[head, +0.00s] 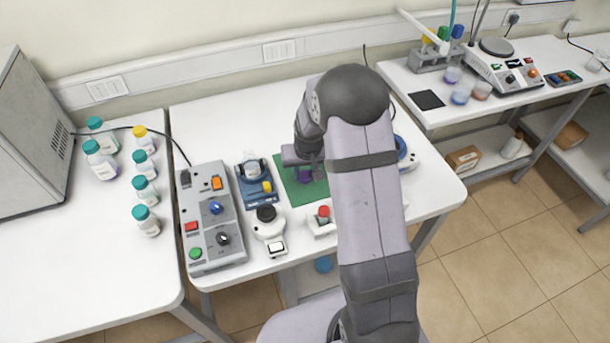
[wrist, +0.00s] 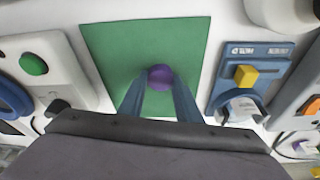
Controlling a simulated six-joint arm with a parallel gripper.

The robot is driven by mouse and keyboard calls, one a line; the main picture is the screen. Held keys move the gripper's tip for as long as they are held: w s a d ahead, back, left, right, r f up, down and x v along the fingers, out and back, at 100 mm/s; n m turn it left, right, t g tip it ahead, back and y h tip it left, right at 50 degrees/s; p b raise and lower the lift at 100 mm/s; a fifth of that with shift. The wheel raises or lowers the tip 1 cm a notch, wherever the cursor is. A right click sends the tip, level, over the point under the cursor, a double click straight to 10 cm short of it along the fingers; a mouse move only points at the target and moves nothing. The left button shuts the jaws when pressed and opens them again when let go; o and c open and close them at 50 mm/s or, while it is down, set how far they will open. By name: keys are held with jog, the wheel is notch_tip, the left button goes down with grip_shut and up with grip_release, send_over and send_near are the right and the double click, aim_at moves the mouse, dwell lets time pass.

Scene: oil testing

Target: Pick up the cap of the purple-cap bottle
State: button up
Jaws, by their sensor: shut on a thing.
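A purple cap (wrist: 160,77) shows between the fingertips of my gripper (wrist: 160,88) in the wrist view, over a green mat (wrist: 110,40). My gripper is shut on the purple cap. In the head view the purple cap (head: 305,176) shows just below my gripper (head: 304,165), low over the green mat (head: 318,192). My arm covers the right part of the mat. I see no bottle body under the cap, and I cannot tell whether the cap touches the mat.
A blue device with a yellow knob (head: 267,187) stands left of the mat, beside a grey control box (head: 212,220). A round black-topped device (head: 267,222) and a red-topped device (head: 322,217) stand in front. Several teal-capped bottles (head: 101,160) stand on the left table.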

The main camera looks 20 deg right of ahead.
aim_at(305, 176)
jog(key=shift+r, duration=0.15)
notch_tip(305, 176, up, 10)
jog(key=b, duration=0.3)
jog(key=w+a+r+n+p, duration=0.3)
jog(key=a, duration=0.4)
jog(key=w+a+r+n+y+p, duration=0.1)
jog(key=w+a+r+n+p, duration=0.2)
jog(key=a, duration=0.4)
jog(key=shift+w+r+y+p, duration=0.25)
jog(key=shift+r+y+p, duration=0.05)
jog(key=shift+r+p, duration=0.35)
jog(key=shift+f, duration=0.1)
